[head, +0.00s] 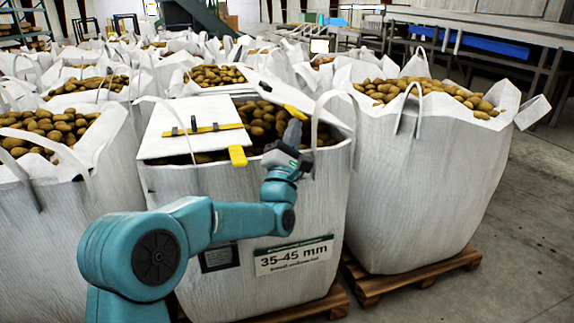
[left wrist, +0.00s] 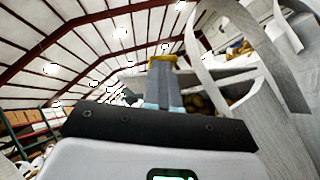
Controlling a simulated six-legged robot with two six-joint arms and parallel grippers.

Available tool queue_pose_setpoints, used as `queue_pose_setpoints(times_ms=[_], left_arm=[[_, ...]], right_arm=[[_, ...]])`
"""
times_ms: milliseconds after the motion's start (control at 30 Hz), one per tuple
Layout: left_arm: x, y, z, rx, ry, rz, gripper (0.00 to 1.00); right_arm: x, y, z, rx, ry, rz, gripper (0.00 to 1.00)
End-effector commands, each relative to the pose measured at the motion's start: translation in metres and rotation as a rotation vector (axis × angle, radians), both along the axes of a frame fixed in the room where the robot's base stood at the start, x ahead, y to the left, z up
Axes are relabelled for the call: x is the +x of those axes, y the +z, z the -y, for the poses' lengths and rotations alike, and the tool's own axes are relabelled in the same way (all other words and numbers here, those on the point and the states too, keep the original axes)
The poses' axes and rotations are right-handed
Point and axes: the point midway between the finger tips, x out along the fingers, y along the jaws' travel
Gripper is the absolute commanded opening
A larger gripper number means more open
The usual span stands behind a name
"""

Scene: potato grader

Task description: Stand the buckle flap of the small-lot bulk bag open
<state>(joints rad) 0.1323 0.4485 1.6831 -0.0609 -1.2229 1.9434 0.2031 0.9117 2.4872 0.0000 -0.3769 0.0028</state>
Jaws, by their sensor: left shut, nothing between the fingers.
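The small-lot bulk bag (head: 215,205), labelled 35-45 mm, stands in the middle of the head view with potatoes in its mouth. A white flap (head: 165,130) with a yellow strap (head: 200,130) and a hanging yellow tab (head: 238,156) lies across the left of the mouth. A second white flap (head: 325,117) with a yellow strip (head: 283,100) slants at the right of the mouth. My left gripper (head: 293,132) is shut and empty, over the right part of the mouth close to that strip. In the left wrist view, yellow shows behind the fingertips (left wrist: 165,62); contact is unclear. My right gripper is out of view.
A bag loop (head: 322,105) stands just right of my left gripper and a loop shows large in the wrist view (left wrist: 262,100). Full bulk bags (head: 420,190) crowd both sides and the back. Open floor (head: 510,230) lies at the right.

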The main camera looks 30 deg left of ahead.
Motion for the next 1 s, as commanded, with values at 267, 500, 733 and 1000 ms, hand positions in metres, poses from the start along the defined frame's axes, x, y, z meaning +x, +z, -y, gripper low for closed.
queue_pose_setpoints(times_ms=[267,500,733,1000], left_arm=[[0.025,0.056,0.017,0.082,-0.002,-0.099,0.00],[0.049,0.100,0.037,0.174,0.000,-0.208,0.00],[0.076,0.133,0.062,0.315,-0.001,-0.379,0.00],[0.106,0.152,0.089,0.452,-0.003,-0.540,0.00]], right_arm=[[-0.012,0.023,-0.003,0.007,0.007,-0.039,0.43],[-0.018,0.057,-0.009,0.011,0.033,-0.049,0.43],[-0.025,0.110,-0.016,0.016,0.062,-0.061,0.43],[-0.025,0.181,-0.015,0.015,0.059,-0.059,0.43]])
